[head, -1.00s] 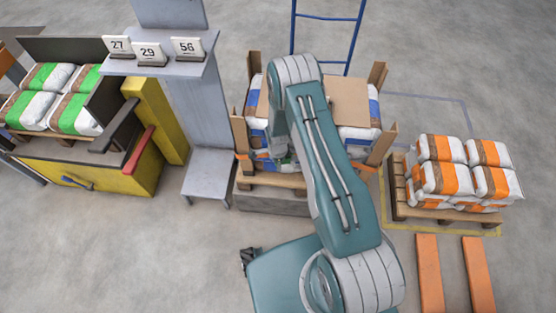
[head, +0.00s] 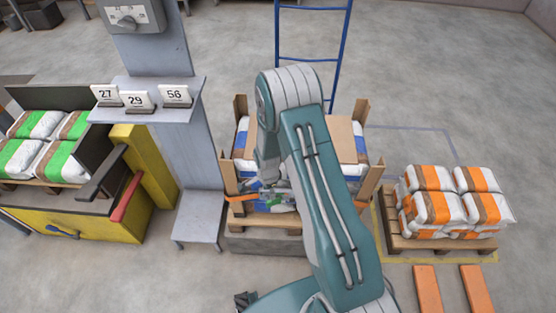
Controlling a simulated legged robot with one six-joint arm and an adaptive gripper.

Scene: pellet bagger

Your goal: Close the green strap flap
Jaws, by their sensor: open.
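The pallet load (head: 243,152) of white and blue bags stands at the centre between brown corner boards, with an orange strap (head: 240,197) across its front. A small green piece (head: 275,199), which looks like the green strap flap, shows at the strap. My gripper (head: 268,190) is open at the front of the load, close to the green piece. Whether they touch, and how far the flap stands open, I cannot tell at this size. My arm hides the right part of the strap and much of the load.
A grey post with a shelf (head: 152,113) carrying number cards 27, 29 and 56 stands left of the load. A yellow machine (head: 92,220) is further left. A pallet of orange-striped bags (head: 433,205) stands at right. A blue ladder frame (head: 306,60) stands behind.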

